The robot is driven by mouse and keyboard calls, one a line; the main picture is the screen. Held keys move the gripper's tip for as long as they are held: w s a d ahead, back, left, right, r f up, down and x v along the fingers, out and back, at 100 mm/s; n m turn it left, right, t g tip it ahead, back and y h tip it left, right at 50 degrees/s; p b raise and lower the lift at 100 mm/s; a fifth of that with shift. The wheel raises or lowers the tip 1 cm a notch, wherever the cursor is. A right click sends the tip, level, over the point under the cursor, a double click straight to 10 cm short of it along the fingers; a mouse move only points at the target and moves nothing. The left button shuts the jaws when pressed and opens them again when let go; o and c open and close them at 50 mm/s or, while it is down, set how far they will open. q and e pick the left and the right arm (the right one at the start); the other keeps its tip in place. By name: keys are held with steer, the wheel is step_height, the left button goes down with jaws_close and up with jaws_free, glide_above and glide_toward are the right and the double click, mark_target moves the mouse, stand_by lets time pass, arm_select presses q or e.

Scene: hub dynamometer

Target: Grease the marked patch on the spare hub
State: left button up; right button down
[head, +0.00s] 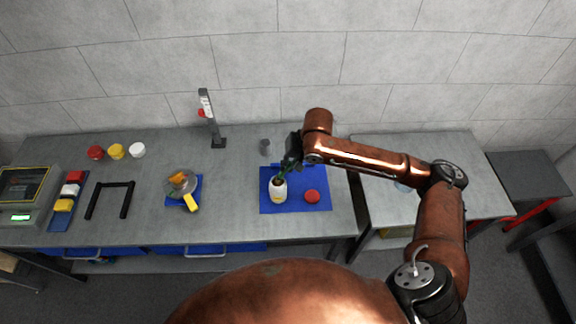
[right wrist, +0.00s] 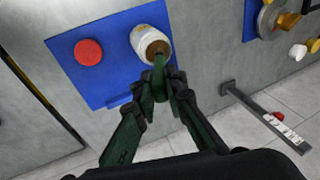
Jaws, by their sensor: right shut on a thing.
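A white open jar (head: 279,191) with a brown mouth stands on a blue mat (head: 298,207); it also shows in the right wrist view (right wrist: 146,40). My right gripper (head: 288,166) is above the jar, its fingers shut on a slim green handle (right wrist: 160,82). The handle's far end meets the jar's mouth; its tip is hidden there. A round red lid (head: 312,196) lies beside the jar. The spare hub (head: 180,183), a grey disc with orange and yellow parts, sits on a smaller blue mat to the left. I cannot make out its marked patch. My left gripper is out of view.
A post (head: 210,120) with a red knob stands behind, and a small grey cylinder (head: 265,147) is near the jar's mat. Red, yellow and white pots (head: 116,151), a black handle frame (head: 108,199) and a display unit (head: 24,200) are at left.

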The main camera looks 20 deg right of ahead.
steer(key=shift+f, duration=0.6)
stand_by(1.1)
step_height(320, 180, up, 7)
steer(key=p, duration=0.9)
stand_by(0.3)
stand_by(0.4)
